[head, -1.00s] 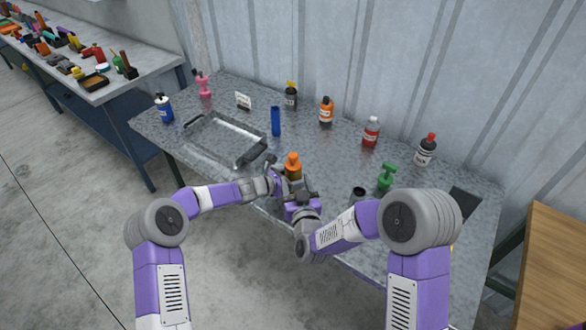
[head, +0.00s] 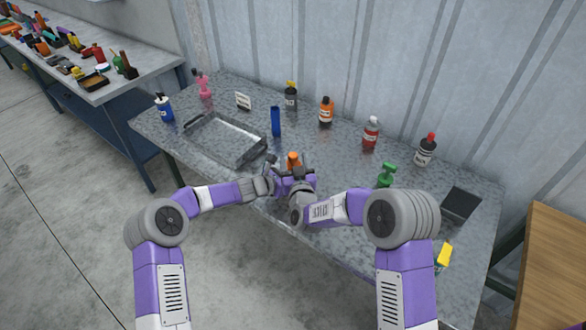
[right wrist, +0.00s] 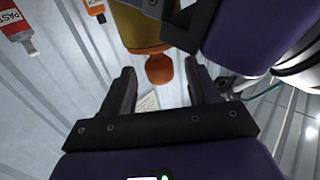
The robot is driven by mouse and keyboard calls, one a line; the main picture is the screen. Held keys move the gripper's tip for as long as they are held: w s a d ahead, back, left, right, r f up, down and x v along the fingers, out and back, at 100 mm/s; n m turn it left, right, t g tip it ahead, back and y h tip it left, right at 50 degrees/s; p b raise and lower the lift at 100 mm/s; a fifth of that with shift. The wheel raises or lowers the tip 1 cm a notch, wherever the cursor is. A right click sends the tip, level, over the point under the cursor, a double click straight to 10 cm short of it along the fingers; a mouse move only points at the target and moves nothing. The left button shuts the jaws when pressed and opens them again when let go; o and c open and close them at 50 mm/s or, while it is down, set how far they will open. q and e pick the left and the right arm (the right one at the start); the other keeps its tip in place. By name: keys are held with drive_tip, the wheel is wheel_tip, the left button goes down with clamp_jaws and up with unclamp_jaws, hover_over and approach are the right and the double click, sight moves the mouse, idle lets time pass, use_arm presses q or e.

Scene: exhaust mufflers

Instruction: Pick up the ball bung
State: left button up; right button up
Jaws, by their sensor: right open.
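The ball bung is a round orange piece on the end of a yellow-orange bottle (right wrist: 140,28); I see the bung (right wrist: 158,69) in the right wrist view and its orange top (head: 293,158) in the head view. My left gripper (right wrist: 176,18) has its dark fingers on the bottle's body, near the table's front edge. My right gripper (right wrist: 160,82) is open, with its fingertips on either side of the bung and gaps showing. In the head view my right gripper (head: 290,172) hides most of the bottle.
The grey table (head: 330,160) carries a metal tray (head: 205,121), a blue cylinder (head: 276,121), a green pump bottle (head: 386,175) and an orange bottle (head: 326,112). More bottles stand along the back. A dark flat box (head: 459,204) lies at the right.

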drive_tip(key=shift+w+a, duration=0.15)
drive_tip(key=shift+w, duration=1)
drive_tip(key=shift+c, duration=0.2)
clamp_jaws()
